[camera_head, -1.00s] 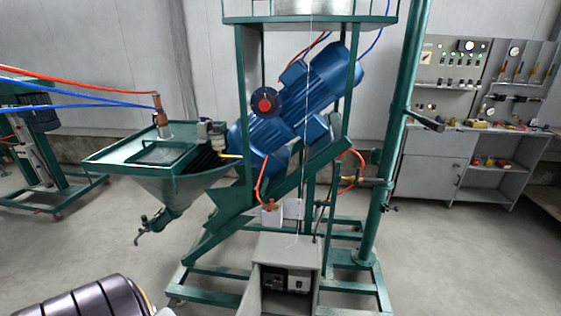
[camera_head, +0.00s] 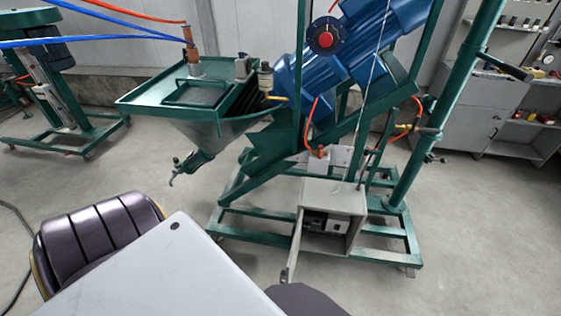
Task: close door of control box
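The control box (camera_head: 346,198) is a small grey box low on the base frame of the green machine. Its front is open, and dark and light devices (camera_head: 324,222) show inside. Its door (camera_head: 296,243) is a narrow grey panel seen nearly edge-on, swung out from the left side of the box toward me. The door stands open, and its near end shows just above a dark rounded shape. Neither of my grippers is in view, so nothing of mine shows touching the door.
A light grey flat surface (camera_head: 170,275) fills the bottom middle, with a dark purple padded seat (camera_head: 92,240) beside it at left. A dark rounded shape (camera_head: 305,300) lies at the bottom edge. The green machine frame (camera_head: 255,224) surrounds the box. Concrete floor (camera_head: 480,250) is clear at right.

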